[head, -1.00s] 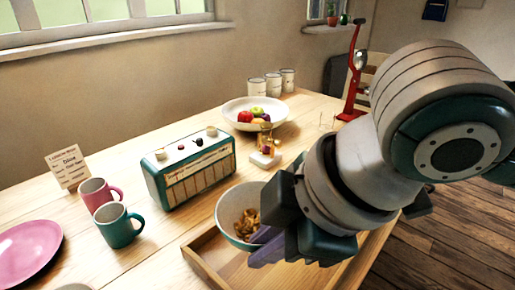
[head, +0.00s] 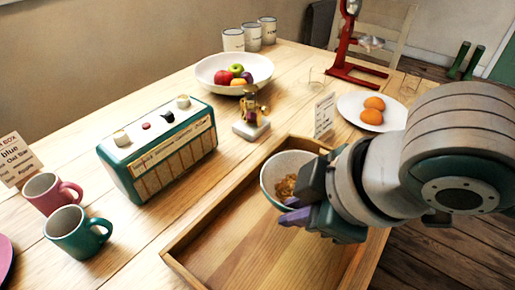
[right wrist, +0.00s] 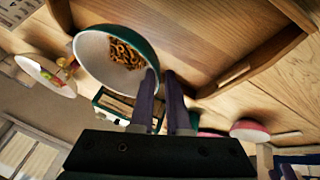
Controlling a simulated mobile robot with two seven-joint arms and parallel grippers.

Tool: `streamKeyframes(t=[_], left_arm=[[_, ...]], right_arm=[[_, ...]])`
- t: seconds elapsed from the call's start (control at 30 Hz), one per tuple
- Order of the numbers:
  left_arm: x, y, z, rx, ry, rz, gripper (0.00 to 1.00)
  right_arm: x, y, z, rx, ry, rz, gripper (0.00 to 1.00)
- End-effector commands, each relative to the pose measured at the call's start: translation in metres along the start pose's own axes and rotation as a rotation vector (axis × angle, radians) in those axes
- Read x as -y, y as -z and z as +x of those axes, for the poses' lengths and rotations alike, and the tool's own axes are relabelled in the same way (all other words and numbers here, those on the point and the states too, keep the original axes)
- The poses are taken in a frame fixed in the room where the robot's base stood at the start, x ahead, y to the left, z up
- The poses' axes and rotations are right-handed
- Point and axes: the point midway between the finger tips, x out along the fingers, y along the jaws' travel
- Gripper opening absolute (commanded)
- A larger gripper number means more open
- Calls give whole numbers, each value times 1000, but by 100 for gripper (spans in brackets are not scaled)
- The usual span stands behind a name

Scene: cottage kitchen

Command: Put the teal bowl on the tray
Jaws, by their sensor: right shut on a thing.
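The teal bowl (head: 270,193), white inside with small brown pieces in it, is over the far part of the wooden tray (head: 222,262). My right gripper (head: 292,212) is shut on the bowl's near rim. The right wrist view shows the fingers (right wrist: 158,88) at the rim of the bowl (right wrist: 92,42), with the tray's wood (right wrist: 215,30) behind it. I cannot tell whether the bowl's base touches the tray floor. The gripper hides part of the bowl. My left gripper is not in view.
A teal radio (head: 160,150) and two mugs, pink (head: 50,193) and teal (head: 77,232), stand left of the tray. Behind it are a small brass figure (head: 250,112), a card (head: 324,115), a fruit bowl (head: 222,76) and a plate (head: 352,106). The tray's near part is empty.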

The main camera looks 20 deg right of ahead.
Motion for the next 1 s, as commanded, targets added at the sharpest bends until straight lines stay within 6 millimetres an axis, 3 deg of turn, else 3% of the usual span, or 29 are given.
streamKeyframes(t=[0.1,0.5,0.93,0.97,1.0], left_arm=[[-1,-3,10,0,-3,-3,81],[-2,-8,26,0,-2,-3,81],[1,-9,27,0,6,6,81],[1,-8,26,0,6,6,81],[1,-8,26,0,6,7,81]], right_arm=[[8,-11,24,0,0,0,0],[21,-30,65,-1,0,-1,0],[23,-32,71,-2,-1,-1,0],[23,-33,71,-1,-1,-1,17],[23,-33,70,-1,-1,-1,21]])
